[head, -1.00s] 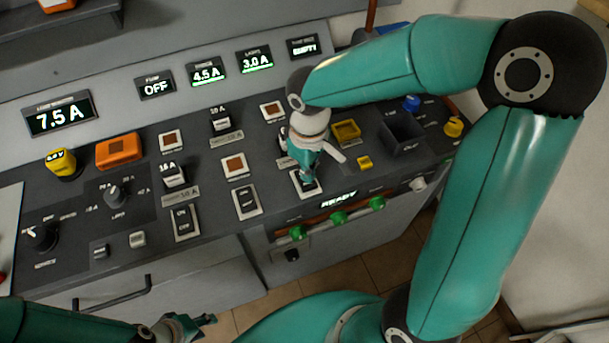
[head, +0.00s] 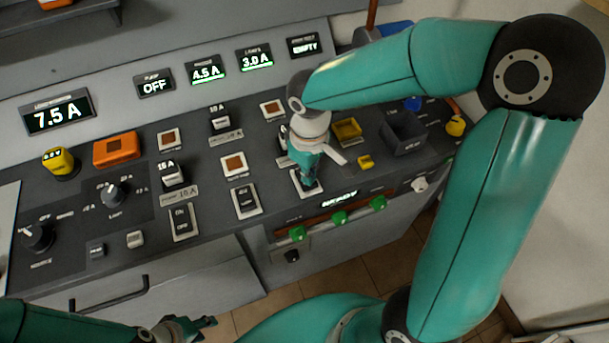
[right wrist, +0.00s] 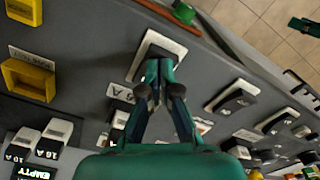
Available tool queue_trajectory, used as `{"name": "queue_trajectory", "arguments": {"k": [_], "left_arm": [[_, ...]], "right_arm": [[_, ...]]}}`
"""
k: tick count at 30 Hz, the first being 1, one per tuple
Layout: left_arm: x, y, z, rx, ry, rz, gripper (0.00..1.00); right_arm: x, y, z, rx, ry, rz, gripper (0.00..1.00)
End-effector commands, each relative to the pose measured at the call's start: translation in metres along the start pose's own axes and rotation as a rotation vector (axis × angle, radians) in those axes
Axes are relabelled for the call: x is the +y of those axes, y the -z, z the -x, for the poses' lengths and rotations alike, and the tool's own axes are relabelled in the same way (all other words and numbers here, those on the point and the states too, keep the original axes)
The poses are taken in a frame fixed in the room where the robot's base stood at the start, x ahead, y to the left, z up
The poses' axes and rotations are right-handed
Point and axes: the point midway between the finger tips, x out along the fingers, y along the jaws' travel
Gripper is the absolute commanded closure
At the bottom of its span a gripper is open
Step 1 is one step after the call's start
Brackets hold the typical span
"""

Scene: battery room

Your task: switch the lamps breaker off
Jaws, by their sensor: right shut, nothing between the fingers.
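The lamps display (head: 254,58) on the sloped panel reads 3.0 A and has a green bar under it. The rightmost of the rocker breakers (head: 297,185), in a white frame, sits on the desk in the column below it; its label is hidden. My right gripper (head: 309,180) is shut and points down at this rocker. In the right wrist view its fingertips (right wrist: 158,75) are together over the rocker's face (right wrist: 146,67) within the white frame (right wrist: 172,47). I cannot tell whether they touch or which way it is tilted. My left gripper (head: 203,322) hangs low at the bottom, away from the desk.
Other rockers (head: 244,200) (head: 181,222) stand to the left. A yellow socket (head: 346,130), a small yellow block (head: 365,162) and a dark bin (head: 403,132) are close to the right. Green knobs (head: 339,218) line the front face below.

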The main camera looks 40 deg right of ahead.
Motion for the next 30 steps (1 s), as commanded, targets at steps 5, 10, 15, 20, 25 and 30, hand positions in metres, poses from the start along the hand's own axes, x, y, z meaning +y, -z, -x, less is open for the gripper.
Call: {"name": "queue_trajectory", "arguments": {"k": [5, 10, 15, 20, 25, 30], "left_arm": [[-0.001, 0.000, -0.003, 0.000, 0.000, 0.000, 0.60], [-0.002, 0.000, -0.005, 0.000, 0.000, 0.000, 0.60], [-0.003, 0.000, -0.007, 0.000, 0.000, 0.000, 0.60], [-0.003, 0.000, -0.008, 0.000, 0.000, 0.000, 0.60], [-0.001, 0.000, -0.004, 0.000, 0.000, 0.000, 0.60], [0.003, 0.000, 0.007, 0.000, 0.000, 0.000, 0.60]], "right_arm": [[0.000, 0.000, -0.004, 0.000, 0.000, 0.000, 1.00], [0.000, 0.000, -0.006, 0.000, 0.000, 0.000, 1.00], [0.000, 0.000, -0.009, 0.000, 0.000, 0.000, 1.00], [0.000, 0.000, -0.010, 0.000, 0.000, 0.000, 1.00], [0.000, 0.000, -0.004, 0.001, 0.000, 0.000, 1.00], [0.000, 0.000, 0.010, 0.001, 0.000, 0.000, 1.00]]}}
